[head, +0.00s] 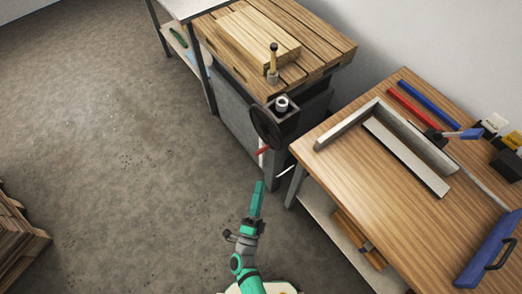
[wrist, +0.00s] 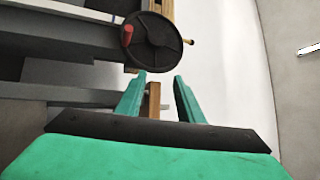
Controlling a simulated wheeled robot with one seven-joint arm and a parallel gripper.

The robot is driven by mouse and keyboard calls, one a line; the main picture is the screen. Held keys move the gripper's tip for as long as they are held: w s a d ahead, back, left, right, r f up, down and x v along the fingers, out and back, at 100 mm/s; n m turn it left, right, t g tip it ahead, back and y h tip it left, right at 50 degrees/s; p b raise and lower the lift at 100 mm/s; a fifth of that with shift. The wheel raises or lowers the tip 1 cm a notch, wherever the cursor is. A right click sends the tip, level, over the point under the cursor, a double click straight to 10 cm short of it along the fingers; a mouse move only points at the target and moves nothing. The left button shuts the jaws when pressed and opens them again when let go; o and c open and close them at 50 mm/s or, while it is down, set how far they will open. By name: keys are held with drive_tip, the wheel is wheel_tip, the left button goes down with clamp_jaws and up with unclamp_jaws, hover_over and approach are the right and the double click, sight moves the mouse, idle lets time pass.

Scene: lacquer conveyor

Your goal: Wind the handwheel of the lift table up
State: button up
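The handwheel (head: 267,127) is a black disc on the near side of the lift table, seen almost edge-on in the head view. Its red handle (head: 263,151) sticks out from its lower part. In the wrist view the handwheel (wrist: 152,42) faces me, with the red handle (wrist: 127,36) at its left side. The lift table (head: 330,55) has a wooden slatted top. My gripper (head: 259,186) is green and sits below the handwheel, apart from it. In the wrist view my gripper (wrist: 160,77) has its two fingers spread, with nothing between them.
A wooden workbench (head: 335,170) stands to the right, with a metal square, a blue-handled tool and other tools on it. Wooden boards (head: 245,40) and a small upright post (head: 273,62) are on the lift table. A pallet (head: 15,235) lies at the left. The floor (head: 110,130) between is clear.

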sight(261, 149)
drive_tip(key=w+a+f+m+g+h, duration=0.45)
drive_tip(key=w+f+m+h, duration=0.2)
drive_tip(key=w+m, duration=0.45)
drive_tip(key=shift+m+t, duration=0.25)
drive_tip(key=shift+m, duration=0.15)
drive_tip(key=x, duration=0.9)
drive_tip(key=shift+d+r, duration=0.1)
drive_tip(key=shift+r, duration=0.15)
clamp_jaws()
